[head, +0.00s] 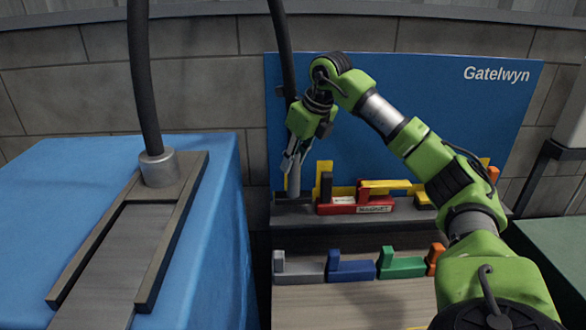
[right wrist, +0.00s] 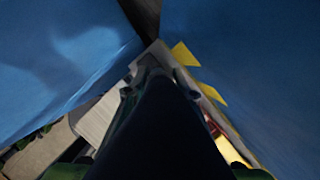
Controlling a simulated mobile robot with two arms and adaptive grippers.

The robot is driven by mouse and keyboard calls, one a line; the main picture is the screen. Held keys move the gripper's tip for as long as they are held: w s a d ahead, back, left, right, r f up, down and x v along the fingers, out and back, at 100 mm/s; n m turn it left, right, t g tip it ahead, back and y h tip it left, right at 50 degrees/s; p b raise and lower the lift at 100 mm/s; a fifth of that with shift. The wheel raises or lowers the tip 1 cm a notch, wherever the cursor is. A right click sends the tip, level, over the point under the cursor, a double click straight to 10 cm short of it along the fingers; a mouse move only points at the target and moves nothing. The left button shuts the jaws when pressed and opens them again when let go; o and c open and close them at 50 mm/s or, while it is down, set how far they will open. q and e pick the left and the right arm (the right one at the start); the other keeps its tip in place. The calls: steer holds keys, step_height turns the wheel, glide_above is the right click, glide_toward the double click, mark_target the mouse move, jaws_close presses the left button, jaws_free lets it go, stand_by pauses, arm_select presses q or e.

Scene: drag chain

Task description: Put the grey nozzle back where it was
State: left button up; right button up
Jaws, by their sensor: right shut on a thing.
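The grey nozzle (head: 294,181) is a pale upright cylinder at the lower end of a dark hose (head: 283,45) in the head view. It stands at the left end of the dark shelf, in front of the blue panel. My right gripper (head: 289,163) is shut on it from above; the fingers partly hide it. I cannot tell whether its lower end touches the shelf. My left gripper is not in view.
Red and yellow blocks (head: 352,206) stand on the shelf just right of the nozzle. Grey (head: 300,268), blue (head: 352,268) and green (head: 402,268) L-shaped blocks sit lower in front. A second hose (head: 142,70) ends in a metal collar (head: 159,167) on a railed track at left.

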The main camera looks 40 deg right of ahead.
mark_target(293, 172)
steer(key=f, duration=0.1)
steer(key=f+p, duration=0.1)
steer(key=f, duration=0.1)
steer(key=shift+w+d+f, duration=0.3)
steer(key=shift+w, duration=0.1)
steer(key=shift+f+p, duration=0.25)
steer(key=shift+p, duration=0.05)
steer(key=shift+f, duration=0.2)
steer(key=o, duration=1)
